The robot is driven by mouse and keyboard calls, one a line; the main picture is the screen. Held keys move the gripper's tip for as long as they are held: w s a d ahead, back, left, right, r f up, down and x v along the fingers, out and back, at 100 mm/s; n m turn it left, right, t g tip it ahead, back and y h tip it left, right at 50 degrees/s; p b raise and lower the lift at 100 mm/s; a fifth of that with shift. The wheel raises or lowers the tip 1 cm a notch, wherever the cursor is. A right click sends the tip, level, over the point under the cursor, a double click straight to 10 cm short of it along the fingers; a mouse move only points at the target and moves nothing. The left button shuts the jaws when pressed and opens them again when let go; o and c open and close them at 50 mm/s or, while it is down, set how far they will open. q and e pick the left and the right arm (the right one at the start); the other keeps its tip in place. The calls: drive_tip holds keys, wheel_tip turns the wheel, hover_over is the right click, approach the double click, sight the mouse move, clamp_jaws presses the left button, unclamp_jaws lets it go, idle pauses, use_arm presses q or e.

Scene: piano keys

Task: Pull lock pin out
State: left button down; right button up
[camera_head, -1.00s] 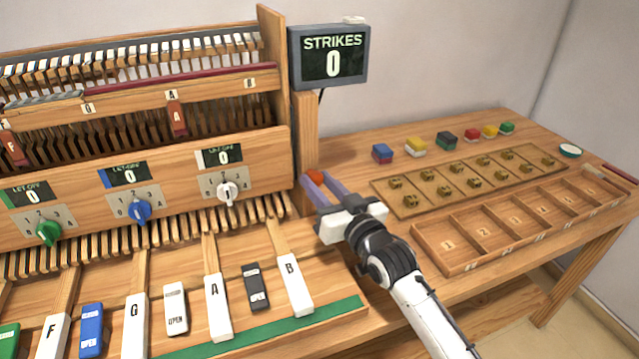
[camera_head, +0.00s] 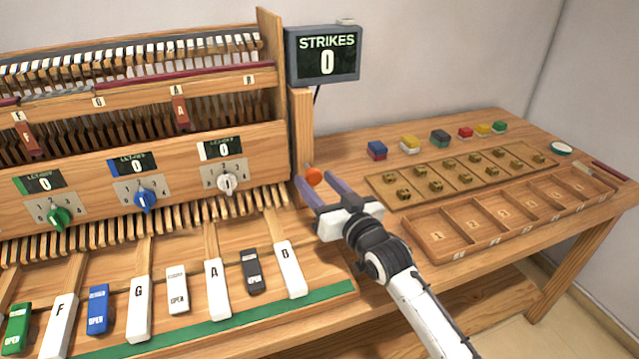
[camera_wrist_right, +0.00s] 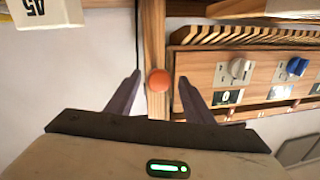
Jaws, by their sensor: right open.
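The lock pin shows as a round orange knob (camera_head: 314,176) at the foot of the wooden post right of the piano action. In the right wrist view the knob (camera_wrist_right: 159,80) lies against the post, centred between my fingertips. My right gripper (camera_head: 315,184) is open, with one finger on each side of the knob. In the right wrist view both fingers of the gripper (camera_wrist_right: 159,76) stand apart from the knob, with gaps on both sides. The pin's shaft is hidden. My left gripper is not in view.
The wooden post (camera_head: 302,135) carries the STRIKES screen (camera_head: 327,54) above the knob. The let-off panel (camera_head: 272,160) stands close on the left. On the right are several coloured blocks (camera_head: 440,138), a hook board (camera_head: 380,183) and a divided tray (camera_head: 410,226).

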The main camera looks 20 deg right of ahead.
drive_tip(key=s+d, duration=0.2)
drive_tip(key=s, duration=0.8)
idle(0.5)
